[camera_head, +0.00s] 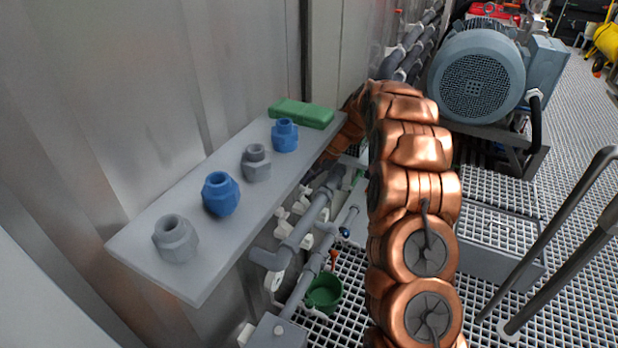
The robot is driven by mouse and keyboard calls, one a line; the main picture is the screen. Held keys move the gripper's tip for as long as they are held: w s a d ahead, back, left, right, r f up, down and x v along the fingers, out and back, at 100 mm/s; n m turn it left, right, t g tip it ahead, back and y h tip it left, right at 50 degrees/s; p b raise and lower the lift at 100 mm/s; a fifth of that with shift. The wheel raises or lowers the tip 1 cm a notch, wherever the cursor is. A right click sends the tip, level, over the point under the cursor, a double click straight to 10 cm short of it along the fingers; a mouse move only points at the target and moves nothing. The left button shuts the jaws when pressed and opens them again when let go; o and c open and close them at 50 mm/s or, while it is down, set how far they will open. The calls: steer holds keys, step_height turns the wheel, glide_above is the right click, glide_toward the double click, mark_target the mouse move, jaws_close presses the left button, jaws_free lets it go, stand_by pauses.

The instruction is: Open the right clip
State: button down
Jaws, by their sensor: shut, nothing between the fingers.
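My copper-coloured arm (415,190) rises through the middle of the head view and bends down behind the far end of the shelf. My gripper is not visible; the far end of the arm is hidden by the shelf and the arm itself. Grey pipes (308,222) with small white fittings (282,220) run below the shelf, left of my arm. I cannot make out the right clip or tell whether any of these white parts is a clip.
A grey shelf (145,238) on the left wall carries blue and grey fittings and a green block (301,113). A green cup (323,293) is below the pipes. A large motor (477,75) stands behind my arm. Dark rails (560,235) cross the right side above grating.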

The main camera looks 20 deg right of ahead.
steer(key=shift+r, duration=0.15)
steer(key=shift+r+p, duration=0.5)
steer(key=shift+r, duration=0.2)
steer(key=shift+s+d+r+t+y+b, duration=1.2)
steer(key=shift+s+d+r+b, duration=1.2)
steer(key=shift+s+d+r, duration=1.75)
steer(key=x, duration=0.4)
steer(key=w+d+b+x, duration=0.1)
steer(key=x, duration=0.4)
steer(key=d+f+b+x, duration=0.1)
steer(key=x, duration=0.4)
steer(key=shift+w+a+f, duration=0.1)
steer(key=shift+w+a, duration=0.1)
steer(key=shift+w, duration=0.2)
steer(key=shift+p, duration=0.3)
